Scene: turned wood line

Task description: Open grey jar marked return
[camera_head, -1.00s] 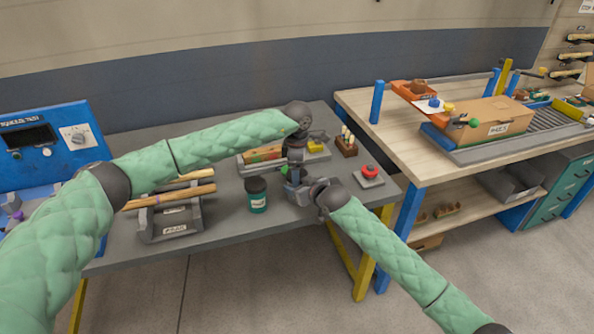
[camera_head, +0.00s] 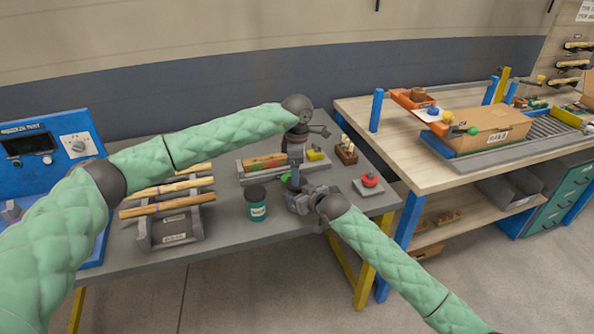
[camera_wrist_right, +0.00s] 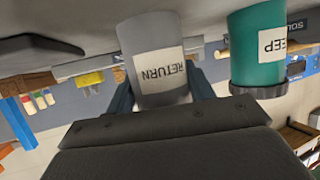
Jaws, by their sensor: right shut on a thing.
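The grey jar marked RETURN (camera_wrist_right: 158,55) shows in the right wrist view, which sees it upside down. It stands between the fingers of my right gripper (camera_wrist_right: 160,95), which is shut on it. In the head view the jar is hidden behind my grippers, with my right gripper (camera_head: 296,198) low over the grey table. My left gripper (camera_head: 295,178) points down directly above the right one. Its fingertips are too small and covered to tell whether they are open or touch the jar. Whether the jar's lid is on cannot be told.
A green jar marked KEEP (camera_wrist_right: 258,45), dark-lidded, stands close beside; it also shows in the head view (camera_head: 257,207). A rack with wooden sticks (camera_head: 170,228) is left. A red button (camera_head: 370,180) and a small holder (camera_head: 346,150) are right.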

